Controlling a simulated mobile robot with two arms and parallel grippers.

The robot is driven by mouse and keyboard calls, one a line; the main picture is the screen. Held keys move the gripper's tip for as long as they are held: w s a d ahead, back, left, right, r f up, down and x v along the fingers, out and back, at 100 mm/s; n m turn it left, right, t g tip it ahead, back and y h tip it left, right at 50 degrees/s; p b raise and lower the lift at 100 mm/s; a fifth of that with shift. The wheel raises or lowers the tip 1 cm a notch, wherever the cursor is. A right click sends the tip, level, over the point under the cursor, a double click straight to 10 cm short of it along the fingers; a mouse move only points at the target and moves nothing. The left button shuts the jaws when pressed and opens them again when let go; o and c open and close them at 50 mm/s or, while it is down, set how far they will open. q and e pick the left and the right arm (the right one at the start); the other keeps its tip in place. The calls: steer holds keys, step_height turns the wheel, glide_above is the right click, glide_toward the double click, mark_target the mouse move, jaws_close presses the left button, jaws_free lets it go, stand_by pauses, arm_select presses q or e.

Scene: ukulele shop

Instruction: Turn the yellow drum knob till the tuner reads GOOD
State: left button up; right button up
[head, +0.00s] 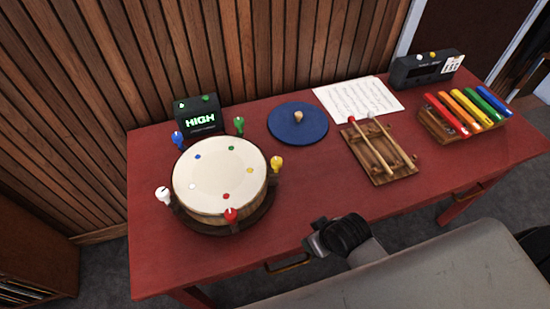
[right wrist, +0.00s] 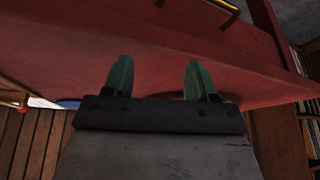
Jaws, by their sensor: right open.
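The round drum (head: 218,178) sits at the left of the red table, with coloured knobs around its rim. The yellow knob (head: 277,164) stands upright at its right side. The tuner (head: 197,115) behind the drum reads HIGH in green. My right gripper (head: 312,243) is at the table's front edge, right of and nearer than the drum, apart from the yellow knob. In the right wrist view its two green fingers (right wrist: 160,78) are spread with nothing between them. The yellow knob cannot be made out there. My left gripper is not in view.
The drum's other knobs are blue (head: 178,139), green (head: 239,125), white (head: 163,195) and red (head: 231,215). A blue disc (head: 288,132), a sheet of music (head: 355,98), a wooden tray with mallets (head: 378,162) and coloured bars (head: 455,125) lie rightward. Table between drum and tray is clear.

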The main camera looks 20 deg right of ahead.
steer(key=w+r+n+t+y, duration=0.2)
steer(key=w+r+n+y, duration=0.1)
steer(key=w+r, duration=0.5)
steer(key=n+y, duration=0.2)
steer(key=n, duration=0.1)
glide_toward(277, 160)
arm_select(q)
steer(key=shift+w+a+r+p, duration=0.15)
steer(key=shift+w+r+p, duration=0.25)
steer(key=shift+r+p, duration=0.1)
arm_select(e)
steer(key=x, duration=1)
steer(key=shift+a+f, duration=0.1)
steer(key=c, duration=0.9)
steer(key=n+g+b, duration=0.1)
steer(key=b, duration=0.1)
steer(key=n+g+y+b, duration=0.1)
steer(key=n+b, duration=0.1)
steer(key=shift+f+n+y, duration=0.2)
steer(key=shift+n+y, duration=0.1)
arm_select(q)
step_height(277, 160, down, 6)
steer(key=b, duration=0.2)
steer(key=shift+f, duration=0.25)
arm_select(e)
steer(key=shift+r+n+g+y, duration=0.2)
steer(key=shift+n+g+y, duration=0.1)
steer(key=shift+n+g, duration=0.75)
